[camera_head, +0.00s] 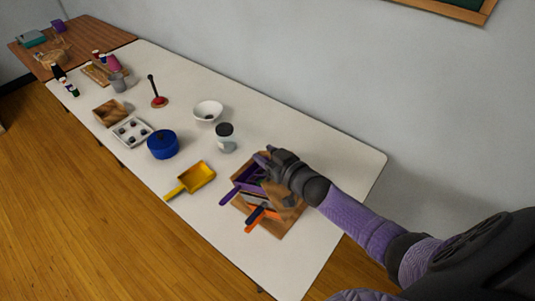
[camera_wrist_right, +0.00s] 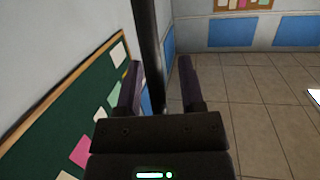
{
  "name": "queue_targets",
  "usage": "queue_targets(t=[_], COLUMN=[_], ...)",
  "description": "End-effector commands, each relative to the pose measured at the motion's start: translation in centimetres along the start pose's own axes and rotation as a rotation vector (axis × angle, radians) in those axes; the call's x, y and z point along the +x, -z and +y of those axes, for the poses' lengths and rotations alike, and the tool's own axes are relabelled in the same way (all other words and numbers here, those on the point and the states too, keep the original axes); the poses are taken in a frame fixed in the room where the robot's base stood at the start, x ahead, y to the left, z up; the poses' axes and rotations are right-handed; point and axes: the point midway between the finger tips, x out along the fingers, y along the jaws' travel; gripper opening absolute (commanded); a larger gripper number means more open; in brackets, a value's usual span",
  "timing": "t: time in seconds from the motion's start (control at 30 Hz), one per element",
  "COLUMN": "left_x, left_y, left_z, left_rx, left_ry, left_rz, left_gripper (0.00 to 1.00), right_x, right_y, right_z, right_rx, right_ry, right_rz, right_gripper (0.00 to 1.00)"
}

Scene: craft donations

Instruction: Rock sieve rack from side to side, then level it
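No thing is certain to be the sieve rack. The nearest in look is a white square tray (camera_head: 146,130) with several dark round spots, lying flat left of the blue pot in the head view. My right gripper (camera_head: 262,156) is over the upper edge of a wooden tray of tools (camera_head: 289,216), well right of the white tray. In the right wrist view its two fingers (camera_wrist_right: 160,85) stand apart. A dark upright bar (camera_wrist_right: 147,45) shows between them; I cannot tell whether they touch it. My left gripper is not in view.
On the white table (camera_head: 320,245) are a blue pot (camera_head: 163,145), a yellow scoop (camera_head: 196,178), a lidded jar (camera_head: 225,140), a white bowl (camera_head: 208,110), a red-based stand (camera_head: 159,101) and a wooden box (camera_head: 110,112). The table's right end is mostly clear.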

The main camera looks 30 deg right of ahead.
Motion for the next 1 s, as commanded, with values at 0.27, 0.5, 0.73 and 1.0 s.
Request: queue_targets(t=[0.27,0.5,0.73,1.0], left_x=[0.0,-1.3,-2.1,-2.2], left_y=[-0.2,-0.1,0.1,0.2], left_z=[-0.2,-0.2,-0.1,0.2], left_rx=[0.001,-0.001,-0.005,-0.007], left_ry=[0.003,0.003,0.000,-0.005], left_rz=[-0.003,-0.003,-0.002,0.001], left_gripper=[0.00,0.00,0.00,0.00], right_x=[-0.1,-3.8,-8.5,-10.0], right_y=[-0.1,0.1,0.0,0.0], right_z=[0.0,0.0,0.0,0.0], right_rx=[0.000,0.001,0.000,0.000], right_ry=[-0.001,0.000,0.001,0.000], right_rz=[-0.002,-0.005,-0.004,-0.001], right_gripper=[0.53,0.53,0.53,0.53])
